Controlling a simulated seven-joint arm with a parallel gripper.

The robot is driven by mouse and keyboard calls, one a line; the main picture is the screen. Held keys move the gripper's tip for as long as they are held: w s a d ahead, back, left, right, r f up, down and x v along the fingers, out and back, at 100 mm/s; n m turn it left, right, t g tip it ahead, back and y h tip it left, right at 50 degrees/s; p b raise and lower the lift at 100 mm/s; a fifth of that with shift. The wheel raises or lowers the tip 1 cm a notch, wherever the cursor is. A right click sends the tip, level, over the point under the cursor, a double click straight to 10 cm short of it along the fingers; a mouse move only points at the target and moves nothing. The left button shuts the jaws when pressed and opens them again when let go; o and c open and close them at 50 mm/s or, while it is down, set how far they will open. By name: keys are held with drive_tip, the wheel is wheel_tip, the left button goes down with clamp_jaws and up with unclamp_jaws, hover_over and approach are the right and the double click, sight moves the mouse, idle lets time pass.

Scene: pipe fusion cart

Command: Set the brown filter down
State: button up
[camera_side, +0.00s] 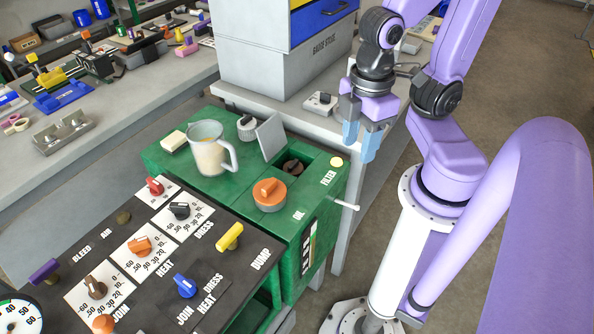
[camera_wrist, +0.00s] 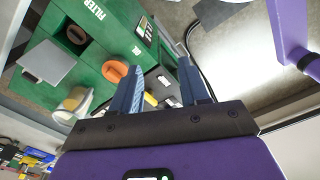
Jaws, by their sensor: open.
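The brown filter (camera_side: 293,167) sits in the open square well of the green cabinet (camera_side: 325,200), beside the word FILTER. It also shows in the wrist view (camera_wrist: 76,34) as a dark brown round top inside the well. The grey lid (camera_side: 271,137) of the well stands raised; it is at the left in the wrist view (camera_wrist: 48,62). My gripper (camera_side: 361,148) is open and empty, above and to the right of the cabinet in the side view. Its two blue fingers (camera_wrist: 160,62) are apart with nothing between them.
An orange oil cap (camera_side: 269,195) is close in front of the well. A white-tipped lever (camera_side: 345,205) sticks out at the right. A black panel (camera_side: 150,260) with several knobs lies in front.

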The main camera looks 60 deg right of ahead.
drive_tip(key=w+f+m+g, duration=0.1)
drive_tip(key=w+f+m, duration=0.1)
drive_tip(key=w+m, duration=0.55)
drive_tip(key=m+y, duration=0.3)
drive_tip(key=m, duration=1.4)
hover_over(294, 163)
drive_tip(key=s, duration=0.1)
wheel_tip(294, 163, down, 5)
drive_tip(key=w+d+f+m+y, duration=0.1)
drive_tip(key=w+d+f+m, duration=0.15)
drive_tip(key=d+m, duration=0.45)
drive_tip(key=shift+n+t, duration=0.4)
drive_tip(key=shift+n, duration=0.15)
drive_tip(key=shift+s+x, duration=0.25)
drive_tip(key=shift+x, duration=2.65)
drive_tip(key=shift+s+x, duration=0.2)
drive_tip(key=shift+x, duration=2.7)
drive_tip(key=shift+s+x, duration=0.25)
drive_tip(key=shift+x, duration=2.65)
drive_tip(key=shift+d+f, duration=0.1)
drive_tip(key=shift+d, duration=0.05)
clamp_jaws()
